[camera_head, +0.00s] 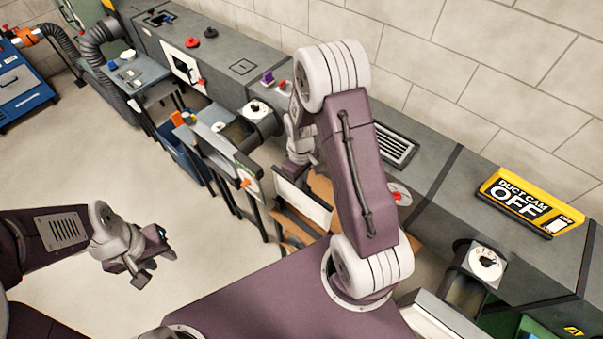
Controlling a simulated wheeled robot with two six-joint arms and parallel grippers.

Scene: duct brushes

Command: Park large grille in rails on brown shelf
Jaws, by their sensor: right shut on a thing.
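A slatted metal grille (395,145) lies in the top of the grey duct, right of my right arm. The brown shelf (321,188) shows in part behind my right arm, with a pale panel (303,204) at its front. My arm covers much of it, and I cannot make out its rails. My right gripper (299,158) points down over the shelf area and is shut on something. Its fingertips and what they hold are too hidden to identify. My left gripper (146,271) is over the bare floor at the left, empty, with its fingers apart.
The long grey duct (440,160) runs along the block wall and carries a yellow "DUCT CAM OFF" sign (528,203). Left of the shelf stand a cart (225,150) and a blue bin (180,155). A blue machine (20,80) is far left. The floor around my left gripper is clear.

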